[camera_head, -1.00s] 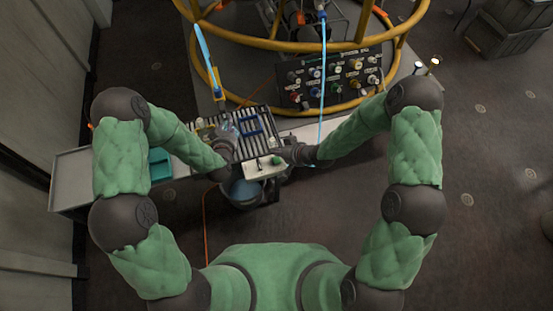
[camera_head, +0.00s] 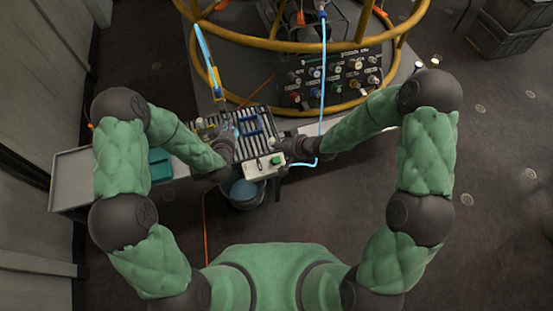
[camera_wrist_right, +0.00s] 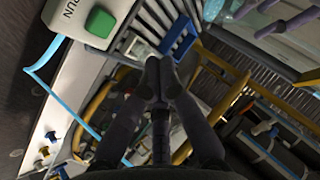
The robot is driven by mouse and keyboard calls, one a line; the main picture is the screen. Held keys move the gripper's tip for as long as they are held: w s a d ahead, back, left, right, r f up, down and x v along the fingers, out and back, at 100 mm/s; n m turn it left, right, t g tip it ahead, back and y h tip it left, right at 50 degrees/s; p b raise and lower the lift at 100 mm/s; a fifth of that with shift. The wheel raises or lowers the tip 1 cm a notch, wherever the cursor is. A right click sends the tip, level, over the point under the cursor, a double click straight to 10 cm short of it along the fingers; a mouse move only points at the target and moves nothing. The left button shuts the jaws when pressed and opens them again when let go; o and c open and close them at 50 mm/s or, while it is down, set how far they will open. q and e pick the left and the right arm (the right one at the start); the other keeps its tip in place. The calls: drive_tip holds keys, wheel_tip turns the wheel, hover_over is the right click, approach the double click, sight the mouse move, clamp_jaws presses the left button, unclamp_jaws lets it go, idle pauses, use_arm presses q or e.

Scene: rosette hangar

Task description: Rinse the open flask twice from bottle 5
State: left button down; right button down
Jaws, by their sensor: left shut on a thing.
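My left gripper (camera_head: 226,134) is over the left side of the slatted rack (camera_head: 248,124). It is shut on a pale, clear vessel that is mostly hidden by the hand; I cannot tell whether it is the open flask or bottle 5. My right gripper (camera_head: 284,145) is at the rack's right edge, just behind a white box with a green button (camera_head: 277,160). In the right wrist view its fingertips (camera_wrist_right: 160,72) are together with nothing visible between them. The box (camera_wrist_right: 80,20) shows there at upper left, apart from the fingers. No bottle number is readable.
A blue bucket (camera_head: 246,192) stands below the box. A light blue hose (camera_head: 322,100) hangs down beside my right forearm. A panel of coloured knobs (camera_head: 335,78) and yellow ring rails (camera_head: 290,46) lie behind. A teal tray (camera_head: 160,164) is on the bench at left.

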drive_tip(key=shift+r, duration=2.2)
use_arm(q)
drive_tip(key=s+d, duration=0.2)
drive_tip(key=s, duration=0.6)
drive_tip(key=shift+s+d, duration=0.25)
drive_tip(key=shift+s, duration=0.05)
use_arm(e)
drive_tip(key=shift+f, duration=0.15)
